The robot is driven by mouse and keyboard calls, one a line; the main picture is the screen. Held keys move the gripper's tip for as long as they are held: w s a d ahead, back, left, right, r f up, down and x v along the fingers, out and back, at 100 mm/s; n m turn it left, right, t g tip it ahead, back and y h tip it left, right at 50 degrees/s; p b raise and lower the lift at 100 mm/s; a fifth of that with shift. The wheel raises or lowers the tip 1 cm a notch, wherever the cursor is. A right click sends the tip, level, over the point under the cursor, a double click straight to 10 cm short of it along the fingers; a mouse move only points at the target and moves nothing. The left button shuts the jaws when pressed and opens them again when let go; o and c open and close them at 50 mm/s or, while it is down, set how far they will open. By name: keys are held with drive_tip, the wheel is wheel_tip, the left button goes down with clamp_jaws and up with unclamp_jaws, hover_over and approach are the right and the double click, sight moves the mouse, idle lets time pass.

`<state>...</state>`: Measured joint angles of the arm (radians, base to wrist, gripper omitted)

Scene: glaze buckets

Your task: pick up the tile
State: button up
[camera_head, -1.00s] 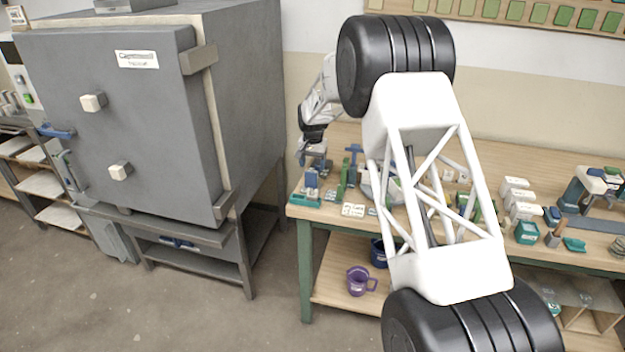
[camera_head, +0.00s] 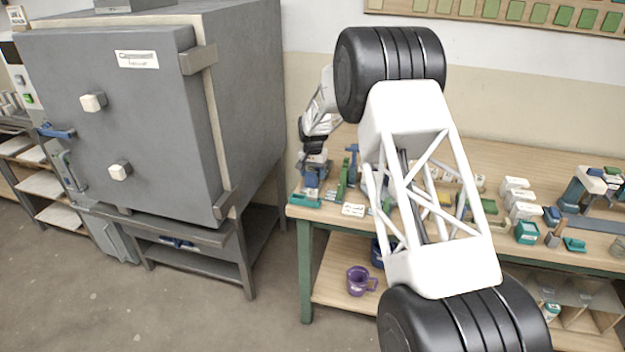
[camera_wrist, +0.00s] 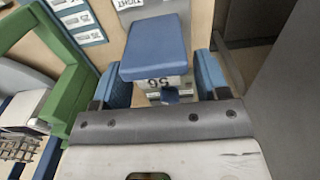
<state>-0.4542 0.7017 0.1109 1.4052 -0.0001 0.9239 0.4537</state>
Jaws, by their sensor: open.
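A flat blue piece (camera_wrist: 155,48) shows in the wrist view with a pale label reading 56 upside down on its near edge; it may be the tile, but I cannot be sure. My gripper (camera_wrist: 161,82) is open, with one blue-padded finger left and one right of this piece. I cannot tell whether either finger touches it. In the head view my gripper (camera_head: 314,160) is low over the left end of the workbench (camera_head: 340,226), and blue items there are too small to tell apart.
A green frame (camera_wrist: 72,90) stands close on the left in the wrist view. The large grey kiln (camera_head: 120,130) is left of the bench. White boxes (camera_head: 518,195) and a teal container (camera_head: 527,232) are further right.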

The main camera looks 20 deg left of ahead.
drive_tip(key=c, duration=1)
drive_tip(key=shift+r, duration=0.1)
drive_tip(key=shift+r, duration=4.95)
drive_tip(key=s+f, duration=0.1)
drive_tip(key=s, duration=0.2)
drive_tip(key=s+a+f, duration=0.1)
drive_tip(key=s, duration=0.3)
drive_tip(key=s+a+f, duration=0.1)
drive_tip(key=s, duration=0.2)
drive_tip(key=shift+s+a, duration=0.15)
drive_tip(key=shift+a, duration=0.1)
